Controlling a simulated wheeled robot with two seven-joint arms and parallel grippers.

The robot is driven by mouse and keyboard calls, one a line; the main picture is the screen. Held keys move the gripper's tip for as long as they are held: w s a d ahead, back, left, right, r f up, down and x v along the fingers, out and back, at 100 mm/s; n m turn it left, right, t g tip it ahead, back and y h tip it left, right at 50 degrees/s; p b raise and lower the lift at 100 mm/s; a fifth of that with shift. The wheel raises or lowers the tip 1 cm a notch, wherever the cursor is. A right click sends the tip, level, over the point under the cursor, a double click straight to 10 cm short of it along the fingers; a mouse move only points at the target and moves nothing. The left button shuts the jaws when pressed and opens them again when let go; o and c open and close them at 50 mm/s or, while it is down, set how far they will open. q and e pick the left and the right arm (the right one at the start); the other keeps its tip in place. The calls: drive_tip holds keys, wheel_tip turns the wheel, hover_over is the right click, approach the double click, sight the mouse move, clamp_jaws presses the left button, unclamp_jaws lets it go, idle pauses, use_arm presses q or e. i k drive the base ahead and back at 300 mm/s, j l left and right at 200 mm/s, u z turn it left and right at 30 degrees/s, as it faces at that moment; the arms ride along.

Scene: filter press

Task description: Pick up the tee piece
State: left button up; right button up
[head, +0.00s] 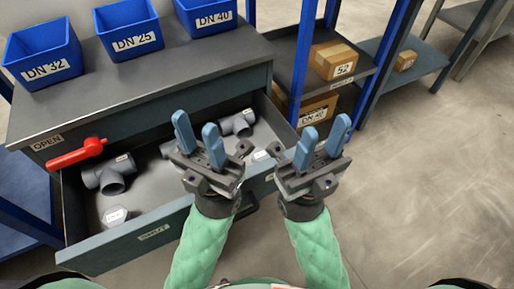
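A grey tee piece (110,175) lies in the left part of the open drawer (145,190), with a small label on it. Another grey pipe fitting (238,123) lies farther back, partly hidden behind my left gripper, so I cannot tell its full shape. My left gripper (195,124) is over the drawer, to the right of the tee piece, its blue fingers apart and nothing between them. My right gripper (324,128) is beyond the drawer's right side, also open and empty. Neither gripper appears to touch a fitting.
A red handle (77,154) reaches over the drawer's left side. Blue bins (130,38) stand on the cabinet top (150,80). A blue-post shelf with cardboard boxes (335,60) stands behind; floor at right is clear.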

sight(239, 123)
drive_tip(key=l+u, duration=0.15)
drive_tip(key=l, duration=0.3)
drive_tip(key=l+u, duration=0.2)
drive_tip(key=l, duration=0.3)
drive_tip(key=k+l+u, duration=0.15)
drive_tip(key=l, duration=0.3)
drive_tip(key=l+u, duration=0.2)
drive_tip(key=l, duration=0.25)
drive_tip(key=k+l+u, duration=0.15)
drive_tip(key=l, duration=0.3)
drive_tip(key=k+l+u, duration=0.2)
drive_tip(key=l, duration=0.25)
drive_tip(key=i, duration=0.1)
